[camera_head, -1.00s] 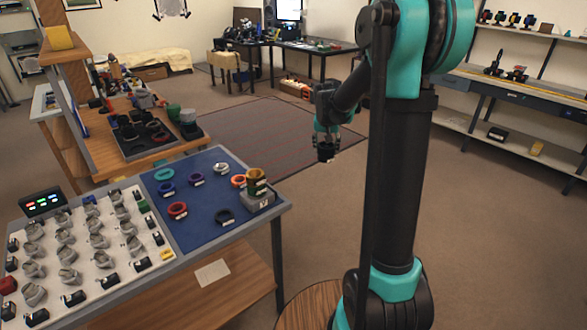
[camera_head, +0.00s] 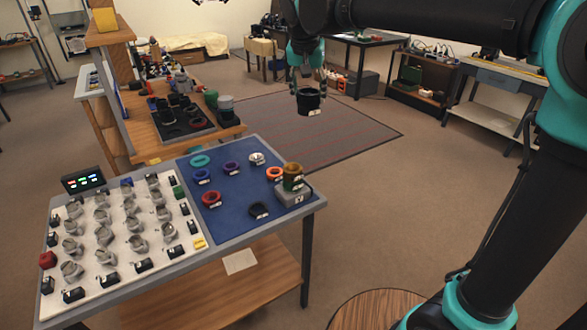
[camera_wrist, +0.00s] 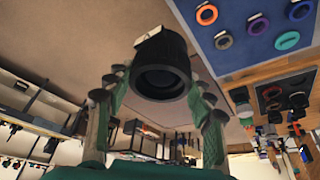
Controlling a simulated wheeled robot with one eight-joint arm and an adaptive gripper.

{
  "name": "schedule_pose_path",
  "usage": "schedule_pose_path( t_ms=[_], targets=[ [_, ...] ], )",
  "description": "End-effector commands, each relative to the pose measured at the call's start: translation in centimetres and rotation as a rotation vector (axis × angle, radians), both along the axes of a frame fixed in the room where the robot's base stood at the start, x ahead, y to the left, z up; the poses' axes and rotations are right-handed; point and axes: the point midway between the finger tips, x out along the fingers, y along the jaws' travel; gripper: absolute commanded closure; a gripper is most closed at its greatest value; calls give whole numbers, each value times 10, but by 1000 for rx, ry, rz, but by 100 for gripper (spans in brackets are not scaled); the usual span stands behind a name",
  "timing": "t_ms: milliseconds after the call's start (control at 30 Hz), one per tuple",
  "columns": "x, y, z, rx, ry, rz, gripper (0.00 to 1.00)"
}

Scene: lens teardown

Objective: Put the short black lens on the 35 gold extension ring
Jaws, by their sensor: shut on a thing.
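The short black lens (camera_head: 308,104) hangs in my gripper (camera_head: 307,87), above the floor and apart from the table. It has a small white label near its lower edge. In the wrist view the lens (camera_wrist: 162,68) sits between the green fingers of my gripper (camera_wrist: 160,90), its dark round opening facing the camera.
A white board (camera_head: 119,243) with several grey parts lies left. A wooden bench (camera_head: 160,149) with a dark tray stands behind.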

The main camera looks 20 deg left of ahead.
Motion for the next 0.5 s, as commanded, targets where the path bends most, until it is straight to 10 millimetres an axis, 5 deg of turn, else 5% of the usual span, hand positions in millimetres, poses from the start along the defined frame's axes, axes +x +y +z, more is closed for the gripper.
schedule_pose_path(
  t_ms=[100,267,500],
  targets=[
    [-29,19,19,1,-3,30,84],
    [-47,29,30,1,-5,45,84],
    [-49,30,-10,1,-6,45,84]
  ],
)
